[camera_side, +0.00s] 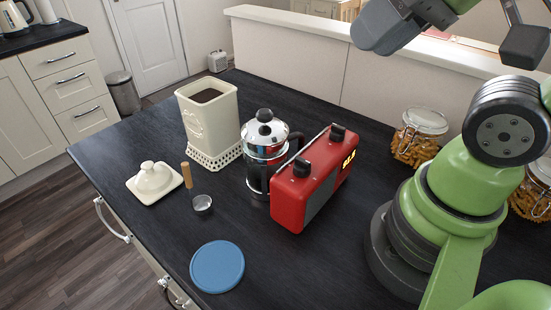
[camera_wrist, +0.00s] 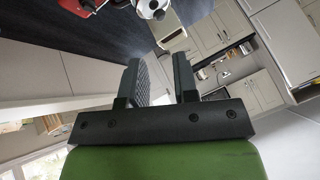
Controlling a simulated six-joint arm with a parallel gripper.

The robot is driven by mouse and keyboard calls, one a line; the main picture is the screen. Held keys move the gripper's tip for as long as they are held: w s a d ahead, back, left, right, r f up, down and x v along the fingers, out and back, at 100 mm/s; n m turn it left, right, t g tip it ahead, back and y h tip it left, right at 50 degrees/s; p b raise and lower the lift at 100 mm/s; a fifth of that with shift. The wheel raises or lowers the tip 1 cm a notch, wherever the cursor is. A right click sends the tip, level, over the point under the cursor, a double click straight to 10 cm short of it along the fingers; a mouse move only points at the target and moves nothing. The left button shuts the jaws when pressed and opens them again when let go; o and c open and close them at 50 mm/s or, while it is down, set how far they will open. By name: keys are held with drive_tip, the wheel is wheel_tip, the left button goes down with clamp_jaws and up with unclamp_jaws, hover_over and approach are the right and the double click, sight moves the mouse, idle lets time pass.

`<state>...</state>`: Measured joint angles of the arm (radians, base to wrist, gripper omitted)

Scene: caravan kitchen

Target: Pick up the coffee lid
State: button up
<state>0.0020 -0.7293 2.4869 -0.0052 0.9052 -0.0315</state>
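The coffee lid (camera_side: 154,182) is a cream, square lid with a round knob. It lies knob up on the dark worktop, near its left edge in the side view. The matching cream coffee canister (camera_side: 209,122) stands behind and to the right of it, with its top open and dark contents inside. My gripper (camera_wrist: 158,65) is open in the wrist view, with nothing between its two dark fingers. It is up high, well away from the lid. I cannot make out the coffee lid for certain in the wrist view.
A small scoop (camera_side: 202,203) with a wooden handle lies just right of the lid. A French press (camera_side: 266,150), a red radio (camera_side: 306,190) and a pasta jar (camera_side: 418,138) stand further right. A blue disc (camera_side: 217,266) lies at the front. Bare worktop lies between lid and disc.

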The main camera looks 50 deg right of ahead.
drive_tip(key=w+d+f+n+g+h, duration=0.1)
drive_tip(key=w+d+f+n+g, duration=0.2)
drive_tip(key=w+f+n+g, duration=0.5)
drive_tip(key=w+d+f+n+g+h, duration=0.1)
drive_tip(key=w+d+f+n, duration=0.25)
drive_tip(key=w+n, duration=0.55)
drive_tip(key=s+f, duration=0.1)
drive_tip(key=f, duration=0.2)
drive_tip(key=s+f+n, duration=0.1)
drive_tip(key=f, duration=0.3)
drive_tip(key=s+f+n, duration=0.1)
drive_tip(key=s+f, duration=0.1)
drive_tip(key=f, duration=0.1)
drive_tip(key=shift+a+f, duration=0.3)
clamp_jaws()
